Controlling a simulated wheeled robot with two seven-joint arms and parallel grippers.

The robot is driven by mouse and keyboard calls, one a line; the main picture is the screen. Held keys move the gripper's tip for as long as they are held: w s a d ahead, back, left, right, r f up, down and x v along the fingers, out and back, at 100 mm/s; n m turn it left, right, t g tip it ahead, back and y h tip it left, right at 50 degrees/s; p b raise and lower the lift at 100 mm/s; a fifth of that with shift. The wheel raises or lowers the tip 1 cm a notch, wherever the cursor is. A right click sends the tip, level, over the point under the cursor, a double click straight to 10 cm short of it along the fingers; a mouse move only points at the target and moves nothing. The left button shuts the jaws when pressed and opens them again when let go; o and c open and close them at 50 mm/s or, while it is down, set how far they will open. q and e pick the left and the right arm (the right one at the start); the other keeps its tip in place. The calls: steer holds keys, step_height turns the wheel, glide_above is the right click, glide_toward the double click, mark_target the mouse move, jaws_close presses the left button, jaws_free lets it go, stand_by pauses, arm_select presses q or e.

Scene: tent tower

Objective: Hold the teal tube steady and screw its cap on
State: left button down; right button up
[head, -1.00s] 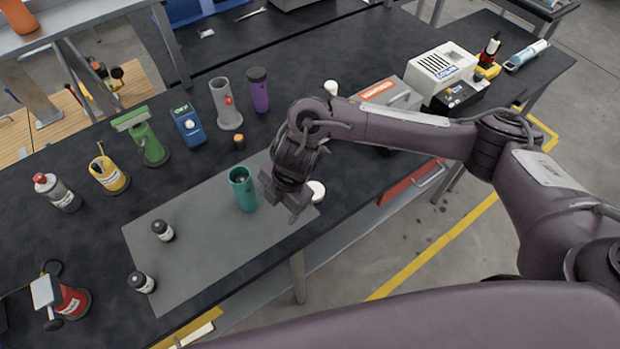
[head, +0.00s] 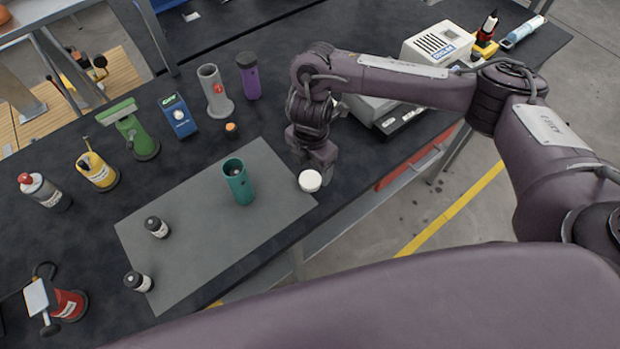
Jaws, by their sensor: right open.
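The teal tube (head: 239,184) stands upright and open-topped on the grey mat (head: 190,255). Something small and dark shows inside its mouth. A white round cap (head: 310,181) lies at the mat's right edge, to the right of the tube. I cannot tell for certain that it is the tube's cap. My right gripper (head: 325,172) points down just behind and beside the white cap. It is open, with nothing seen between its fingers, and apart from the tube. My left gripper does not show.
Behind the mat are an orange-topped small bottle (head: 232,131), a grey cylinder (head: 216,95), a purple tube (head: 249,78) and a blue device (head: 179,116). A red tool (head: 66,303) stands front left.

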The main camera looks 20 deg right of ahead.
steer(key=shift+w+f+b, duration=0.15)
steer(key=shift+f+b, duration=0.4)
steer(key=shift+f, duration=2.1)
steer(key=c, duration=1.1)
steer(key=shift+o, duration=0.2)
steer(key=shift+r, duration=0.15)
step_height(320, 180, up, 8)
steer(key=p, duration=0.2)
steer(key=shift+w+f+p, duration=0.15)
steer(key=shift+f+p, duration=0.1)
steer(key=shift+p, duration=0.15)
step_height(320, 180, up, 12)
glide_above(311, 178)
steer(key=shift+r+p, duration=0.15)
steer(key=shift+p, duration=0.2)
